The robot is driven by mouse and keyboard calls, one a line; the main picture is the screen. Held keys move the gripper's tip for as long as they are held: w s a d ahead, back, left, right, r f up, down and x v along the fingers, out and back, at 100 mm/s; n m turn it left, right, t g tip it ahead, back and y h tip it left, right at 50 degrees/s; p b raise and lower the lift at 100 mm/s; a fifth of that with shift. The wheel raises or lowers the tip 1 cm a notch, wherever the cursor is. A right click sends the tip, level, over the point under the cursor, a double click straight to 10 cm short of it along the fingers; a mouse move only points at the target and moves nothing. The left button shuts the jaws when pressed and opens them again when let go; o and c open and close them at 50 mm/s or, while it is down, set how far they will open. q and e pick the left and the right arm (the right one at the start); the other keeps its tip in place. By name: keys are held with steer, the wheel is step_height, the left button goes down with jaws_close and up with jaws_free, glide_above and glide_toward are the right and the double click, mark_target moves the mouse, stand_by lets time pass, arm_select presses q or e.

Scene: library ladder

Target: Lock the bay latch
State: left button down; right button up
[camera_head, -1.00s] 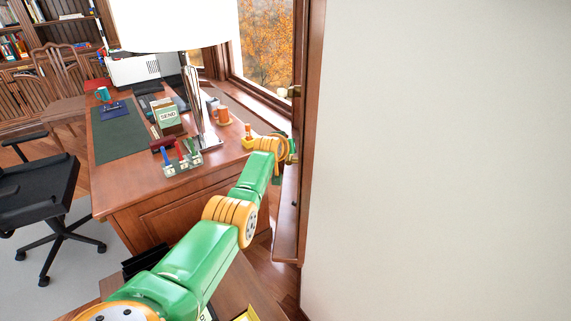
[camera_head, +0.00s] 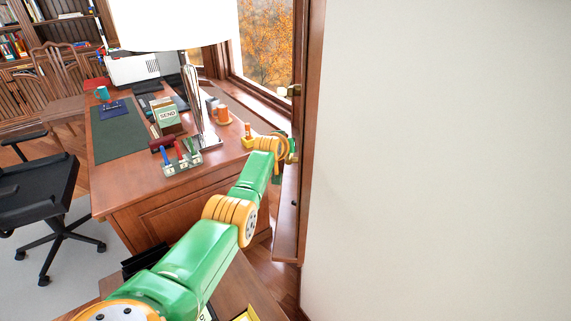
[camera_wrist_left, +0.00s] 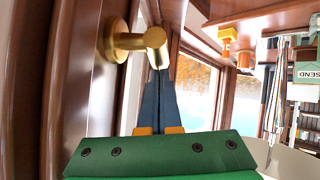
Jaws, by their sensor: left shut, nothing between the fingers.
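A brass latch knob (camera_wrist_left: 140,42) with a round base sticks out from a dark wooden upright in the left wrist view. My left gripper (camera_wrist_left: 158,72) is shut and empty, with its dark fingertips right beside and just under the knob's rounded end. I cannot tell whether they touch. A brass fitting (camera_head: 293,91) shows higher on that frame. My right gripper is not in view.
A black office chair (camera_head: 45,195) is farther left. A white wall (camera_head: 440,160) fills the right. A window (camera_head: 265,45) lies behind.

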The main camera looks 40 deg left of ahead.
arm_select(q)
steer(key=s+d+r+p, duration=0.2)
steer(key=s+r+p, duration=0.3)
steer(key=s+r, duration=0.3)
steer(key=shift+s+d+r, duration=0.2)
steer(key=shift+d+r, duration=0.2)
steer(key=shift+r, duration=0.55)
